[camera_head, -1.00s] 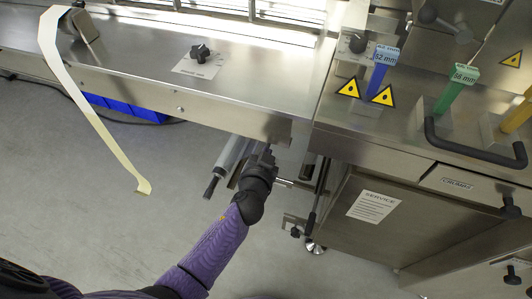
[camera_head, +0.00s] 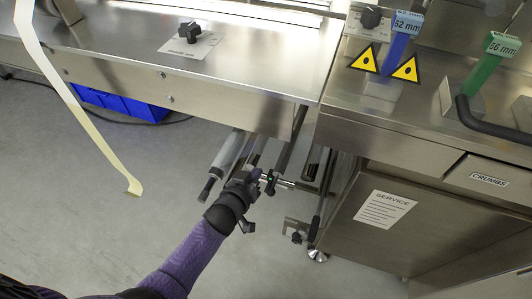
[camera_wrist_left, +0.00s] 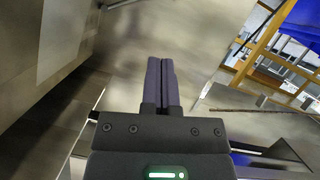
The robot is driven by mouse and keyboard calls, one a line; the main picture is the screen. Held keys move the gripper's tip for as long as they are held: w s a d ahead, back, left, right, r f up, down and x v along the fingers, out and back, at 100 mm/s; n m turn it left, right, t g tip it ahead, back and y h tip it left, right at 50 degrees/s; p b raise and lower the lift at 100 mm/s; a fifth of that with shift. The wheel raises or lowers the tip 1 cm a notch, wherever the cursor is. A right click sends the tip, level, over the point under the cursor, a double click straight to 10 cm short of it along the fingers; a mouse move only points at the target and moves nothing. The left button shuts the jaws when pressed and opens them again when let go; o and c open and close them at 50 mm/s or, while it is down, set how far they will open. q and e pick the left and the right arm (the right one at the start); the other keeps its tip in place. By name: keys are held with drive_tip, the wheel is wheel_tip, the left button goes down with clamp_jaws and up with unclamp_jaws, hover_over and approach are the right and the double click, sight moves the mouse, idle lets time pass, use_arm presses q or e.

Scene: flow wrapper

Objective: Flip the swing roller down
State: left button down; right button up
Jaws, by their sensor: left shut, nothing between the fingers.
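A grey roller (camera_head: 229,152) with a black end hangs below the front edge of the steel machine table, slanting down to the left. Beside it, metal bars and a short bright rod (camera_head: 284,184) show under the table. I cannot tell for certain which of these is the swing roller. My left gripper (camera_head: 265,179) is just right of the grey roller, close to the rod; whether it touches is unclear. In the left wrist view its fingers (camera_wrist_left: 161,66) are together and empty. My right gripper is not in view.
The steel table (camera_head: 150,70) overhangs the work spot. A cabinet with a service sheet (camera_head: 384,210) stands at right, above it a black handle (camera_head: 490,122). A pale strip (camera_head: 75,105) hangs at left, near a blue crate (camera_head: 120,104). The floor at lower left is free.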

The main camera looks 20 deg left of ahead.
use_arm(q)
wheel_tip(320, 180, down, 8)
drive_tip(key=d+n+h+b, duration=0.1)
drive_tip(key=d+n+b, duration=0.1)
drive_tip(key=b, duration=0.3)
drive_tip(key=shift+r+n+t+h, duration=0.2)
drive_tip(key=shift+n+t+h, duration=0.15)
drive_tip(key=shift+n, duration=0.25)
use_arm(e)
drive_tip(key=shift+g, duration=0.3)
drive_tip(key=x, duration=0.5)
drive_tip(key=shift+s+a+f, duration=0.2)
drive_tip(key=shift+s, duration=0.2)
use_arm(q)
drive_tip(key=shift+s+d+f, duration=0.15)
drive_tip(key=shift+s, duration=0.1)
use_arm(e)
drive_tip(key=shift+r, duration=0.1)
